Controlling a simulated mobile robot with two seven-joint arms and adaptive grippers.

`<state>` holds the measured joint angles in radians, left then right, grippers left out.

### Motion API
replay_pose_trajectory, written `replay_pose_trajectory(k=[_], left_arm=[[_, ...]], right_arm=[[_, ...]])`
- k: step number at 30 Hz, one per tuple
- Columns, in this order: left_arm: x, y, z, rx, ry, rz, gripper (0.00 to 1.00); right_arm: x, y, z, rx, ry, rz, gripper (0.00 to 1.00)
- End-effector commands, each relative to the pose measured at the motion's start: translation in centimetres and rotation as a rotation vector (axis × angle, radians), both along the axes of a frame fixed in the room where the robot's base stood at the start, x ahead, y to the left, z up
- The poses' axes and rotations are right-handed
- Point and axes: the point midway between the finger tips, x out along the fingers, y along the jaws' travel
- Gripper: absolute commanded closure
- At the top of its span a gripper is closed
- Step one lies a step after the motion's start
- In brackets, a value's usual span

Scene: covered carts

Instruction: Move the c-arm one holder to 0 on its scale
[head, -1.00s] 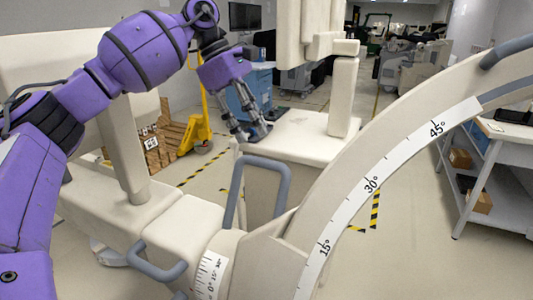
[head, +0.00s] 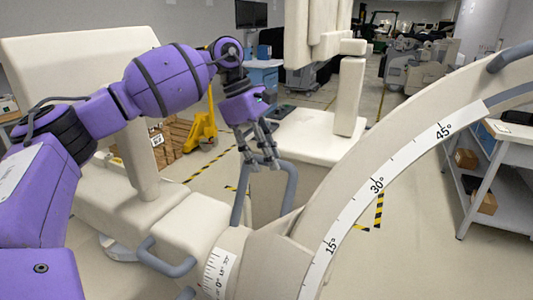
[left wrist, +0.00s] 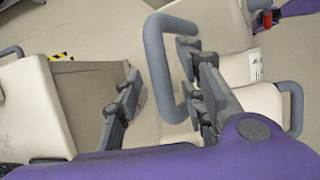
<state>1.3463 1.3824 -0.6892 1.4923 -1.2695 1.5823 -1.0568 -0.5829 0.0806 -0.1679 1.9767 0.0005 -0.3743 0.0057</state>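The c-arm (head: 400,135) is a large cream arc with a white scale marked 15°, 30° and 45°. Its cream holder (head: 200,222) has a drum with a curved scale (head: 219,270) whose 0 shows near the middle. A grey loop handle (head: 290,190) rises beside the arc's lower end. My left gripper (head: 263,165) is open at the top of this handle. In the left wrist view the handle's bar (left wrist: 153,55) lies between the two spread fingers, nearer the right one; contact is unclear. My right gripper is not in view.
A second grey handle (head: 160,262) sits on the holder's near side. A cream base block (head: 312,138) stands behind the loop handle. A grey shelf table (head: 510,150) is at right, a yellow pallet jack (head: 204,130) at the back left.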

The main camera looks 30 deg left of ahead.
Motion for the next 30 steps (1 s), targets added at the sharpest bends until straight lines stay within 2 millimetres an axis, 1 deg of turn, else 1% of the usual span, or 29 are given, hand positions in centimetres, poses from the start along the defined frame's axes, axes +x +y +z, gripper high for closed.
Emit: replay_pose_trajectory(k=[5,6,12,14,15,30], left_arm=[[0.01,-0.02,-0.05,0.0,0.0,0.0,0.63],[0.01,-0.02,-0.05,0.0,0.0,0.0,0.64],[0.01,-0.01,-0.03,0.0,0.0,0.0,0.91],[0.01,-0.01,-0.02,0.0,0.0,0.0,0.99],[0.01,-0.01,-0.02,0.0,0.0,0.0,1.0],[0.17,0.01,0.14,0.001,-0.012,-0.002,1.0]], right_arm=[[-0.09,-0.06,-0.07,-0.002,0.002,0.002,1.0],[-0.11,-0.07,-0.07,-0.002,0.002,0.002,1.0],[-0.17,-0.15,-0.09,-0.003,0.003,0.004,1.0],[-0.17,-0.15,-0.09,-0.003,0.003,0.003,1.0],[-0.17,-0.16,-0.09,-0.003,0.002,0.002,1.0],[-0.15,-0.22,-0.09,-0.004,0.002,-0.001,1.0]])
